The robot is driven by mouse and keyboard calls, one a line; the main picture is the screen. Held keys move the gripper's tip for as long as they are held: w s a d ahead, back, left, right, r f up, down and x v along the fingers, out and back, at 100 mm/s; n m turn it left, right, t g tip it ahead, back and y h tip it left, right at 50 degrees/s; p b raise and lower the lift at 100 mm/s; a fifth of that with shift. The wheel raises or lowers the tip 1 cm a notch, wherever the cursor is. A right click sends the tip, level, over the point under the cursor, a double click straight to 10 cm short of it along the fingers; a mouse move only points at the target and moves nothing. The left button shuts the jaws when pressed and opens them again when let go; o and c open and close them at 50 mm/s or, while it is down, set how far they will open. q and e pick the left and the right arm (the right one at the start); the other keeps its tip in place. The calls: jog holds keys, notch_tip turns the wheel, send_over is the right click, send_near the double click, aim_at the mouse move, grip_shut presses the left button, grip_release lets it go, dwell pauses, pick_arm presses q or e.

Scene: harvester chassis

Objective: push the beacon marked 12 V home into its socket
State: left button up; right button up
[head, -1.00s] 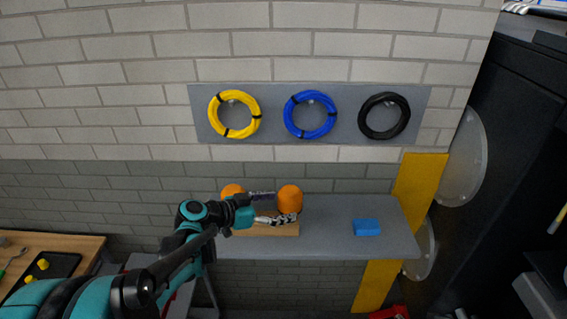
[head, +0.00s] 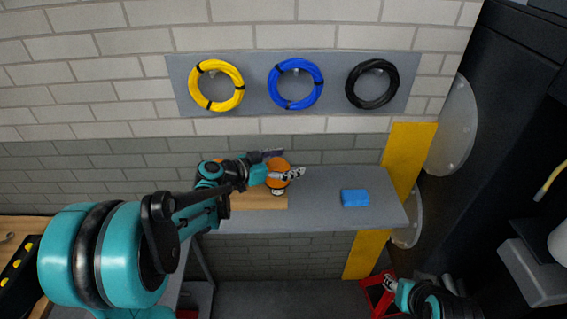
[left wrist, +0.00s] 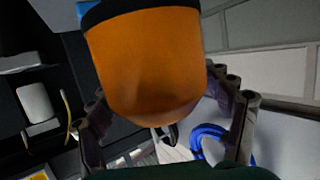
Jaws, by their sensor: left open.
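An orange beacon (head: 278,166) stands at the right end of a wooden block (head: 262,202) on the grey bench; a pale mark shows low on its front but I cannot read it. My left gripper (head: 281,164) is open, with its fingers on either side of the beacon's dome. In the left wrist view the beacon (left wrist: 145,65) fills the space between the open fingers, its dark base at the top. A second orange beacon (head: 218,161) is mostly hidden behind my left arm. The sockets are hidden. My right gripper (head: 389,284) is low at the right; its fingers are unclear.
A blue block (head: 355,198) lies on the grey bench (head: 320,212), with free room around it. Yellow, blue and black cable coils hang on a grey wall panel (head: 247,84). A red box (head: 376,297) is on the floor beside my right gripper.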

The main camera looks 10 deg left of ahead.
pick_arm(q)
jog(key=shift+w, duration=0.1)
jog(key=c, duration=1.8)
grip_shut()
jog(key=shift+r, duration=0.15)
jog(key=shift+r+p, duration=2.25)
jog(key=shift+r, duration=0.6)
